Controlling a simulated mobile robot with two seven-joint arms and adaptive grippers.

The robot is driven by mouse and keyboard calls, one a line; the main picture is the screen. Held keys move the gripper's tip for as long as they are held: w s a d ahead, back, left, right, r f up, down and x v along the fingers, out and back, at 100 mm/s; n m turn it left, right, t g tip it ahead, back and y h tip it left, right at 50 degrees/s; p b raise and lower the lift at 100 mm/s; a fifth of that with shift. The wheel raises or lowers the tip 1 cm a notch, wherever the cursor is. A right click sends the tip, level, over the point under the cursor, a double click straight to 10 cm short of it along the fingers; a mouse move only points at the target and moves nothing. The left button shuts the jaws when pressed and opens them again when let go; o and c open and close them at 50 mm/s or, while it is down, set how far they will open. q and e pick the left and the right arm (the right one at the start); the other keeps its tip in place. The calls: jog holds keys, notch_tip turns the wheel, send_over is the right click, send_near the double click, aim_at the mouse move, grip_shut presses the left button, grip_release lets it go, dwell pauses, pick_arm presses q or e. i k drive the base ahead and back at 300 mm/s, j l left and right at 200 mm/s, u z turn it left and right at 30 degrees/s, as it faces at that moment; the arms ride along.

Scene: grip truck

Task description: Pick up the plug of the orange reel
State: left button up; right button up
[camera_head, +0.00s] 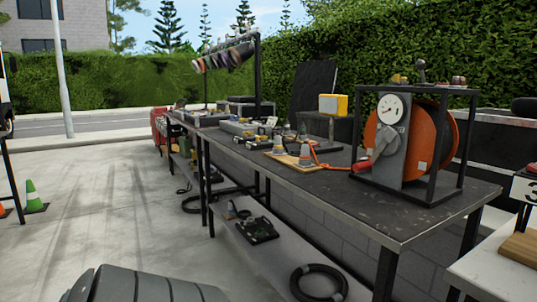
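The orange reel (440,130) sits in a black frame (460,150) on the near right part of the long dark workbench (400,205). A grey panel with a round white dial (390,110) covers part of its left side, with a red part (362,166) low beside it. An orange cable (330,166) runs left from the reel to a small wooden board (288,160). Two small grey and orange pieces (305,156) stand on or by that board. I cannot tell which piece is the plug. Neither gripper is in view.
A yellow box (333,104) stands behind the board. More items crowd the bench's far end. A lower shelf (270,255) holds a coiled black hose (318,283). A green cone (33,197) stands at left. The concrete floor (110,210) left of the bench is mostly clear.

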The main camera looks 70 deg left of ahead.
aim_at(307, 148)
jog(key=u, duration=1.9)
